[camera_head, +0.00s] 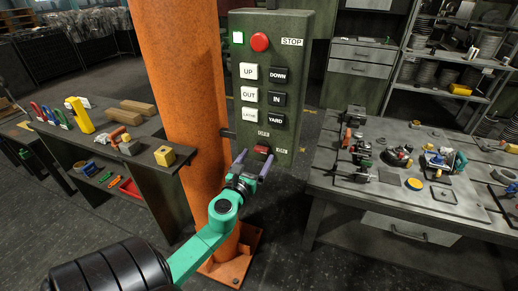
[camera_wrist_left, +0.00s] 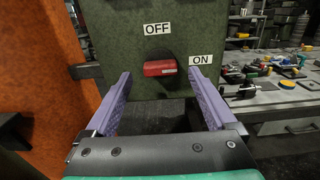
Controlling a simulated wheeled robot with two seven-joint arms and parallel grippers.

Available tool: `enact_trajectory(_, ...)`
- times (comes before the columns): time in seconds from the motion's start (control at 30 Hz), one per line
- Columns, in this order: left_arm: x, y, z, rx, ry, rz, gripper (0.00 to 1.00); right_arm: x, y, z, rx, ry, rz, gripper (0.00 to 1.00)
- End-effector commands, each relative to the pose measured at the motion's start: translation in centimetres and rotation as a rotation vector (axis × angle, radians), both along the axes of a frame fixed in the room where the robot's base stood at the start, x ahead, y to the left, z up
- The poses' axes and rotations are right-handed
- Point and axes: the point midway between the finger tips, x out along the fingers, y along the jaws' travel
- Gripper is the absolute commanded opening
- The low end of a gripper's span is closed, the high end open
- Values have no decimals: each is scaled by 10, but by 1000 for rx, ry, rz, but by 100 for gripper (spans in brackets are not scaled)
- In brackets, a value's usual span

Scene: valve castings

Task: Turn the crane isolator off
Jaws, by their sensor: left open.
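The crane isolator is a red switch handle (camera_head: 262,150) low on the green control panel (camera_head: 296,60). In the left wrist view the red handle (camera_wrist_left: 160,67) lies roughly horizontal. The OFF label (camera_wrist_left: 157,29) is above it, and the ON label (camera_wrist_left: 201,60) is to its right, level with the handle's right end. My left gripper (camera_head: 254,160) is open and empty just in front of the panel's lower end. In the wrist view its two lilac fingers stand to either side of the handle, with visible gaps. Whether the fingertips reach the handle's depth is unclear. My right gripper is out of view.
An orange column (camera_head: 180,90) stands left of the panel. Above the isolator are labelled push buttons (camera_head: 249,93) and a red STOP button (camera_head: 260,42). A workbench (camera_head: 340,185) with valve parts is at right, and a dark bench (camera_head: 100,150) with tools at left.

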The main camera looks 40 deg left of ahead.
Motion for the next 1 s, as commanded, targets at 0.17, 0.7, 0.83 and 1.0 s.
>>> enact_trajectory(0.17, 20, 7, 0, -1, 0, -1, 90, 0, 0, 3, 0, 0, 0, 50)
enact_trajectory(0.7, 20, 7, -1, -3, 0, -1, 4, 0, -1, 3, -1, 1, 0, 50)
enact_trajectory(0.83, 20, 7, -1, -12, -3, 0, 4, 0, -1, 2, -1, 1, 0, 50)
enact_trajectory(1.0, 20, 7, -2, -52, -17, 0, 4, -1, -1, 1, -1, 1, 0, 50)
